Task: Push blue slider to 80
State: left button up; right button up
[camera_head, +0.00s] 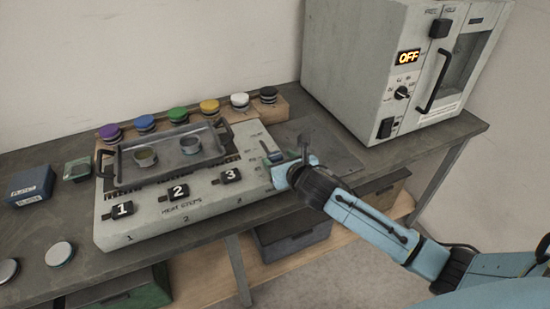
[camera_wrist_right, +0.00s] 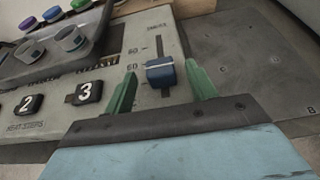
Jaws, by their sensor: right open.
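The blue slider (camera_wrist_right: 160,72) sits in a dark slot on the grey control panel (camera_wrist_right: 190,105) in the right wrist view. It is level with or close to the lower label, which looks like 60. A higher label, which looks like 80, stands farther up the slot. My right gripper (camera_wrist_right: 160,69) is open, with one green fingertip on each side of the slider and visible gaps between. In the head view my right gripper (camera_head: 274,158) is over the panel's right end and hides much of the slider there. My left gripper is not in view.
A metal tray (camera_head: 122,181) with two round tins stands on the panel, left of my gripper. Black numbered switches (camera_head: 231,174) line its front. Colored knobs (camera_head: 177,114) stand behind. An oven marked OFF (camera_head: 345,60) is at the back right.

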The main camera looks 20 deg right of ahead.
aim_at(276, 157)
jog(key=shift+b+x, duration=0.3)
jog(key=shift+x, duration=1.6)
jog(key=shift+c, duration=0.3)
